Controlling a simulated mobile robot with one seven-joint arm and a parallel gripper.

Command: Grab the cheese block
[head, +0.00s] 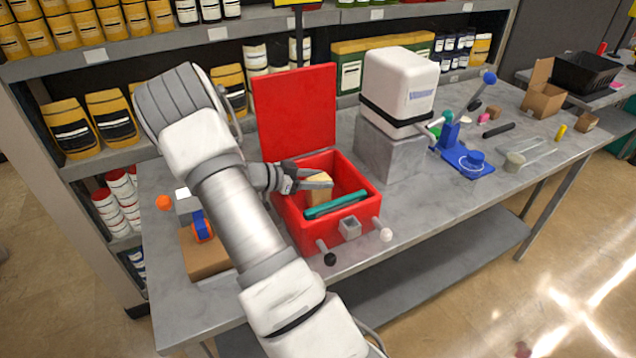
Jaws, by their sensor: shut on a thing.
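A tan cheese block (320,192) is inside the red open box (295,236), near its middle. My gripper (318,181) reaches into the box from the left, with its fingers at the top of the block. It is shut on the cheese block. The fingers hide part of the block's top. I cannot tell whether the block's lower end touches the box floor. A teal long piece (337,204) lies in the box just in front of the block.
The box's red lid (296,108) stands upright behind it. A white machine (399,88) on a grey block (390,149) stands close to the right. A cardboard box (204,258) is at the left. Two knobbed rods (385,234) and (329,258) stick out in front.

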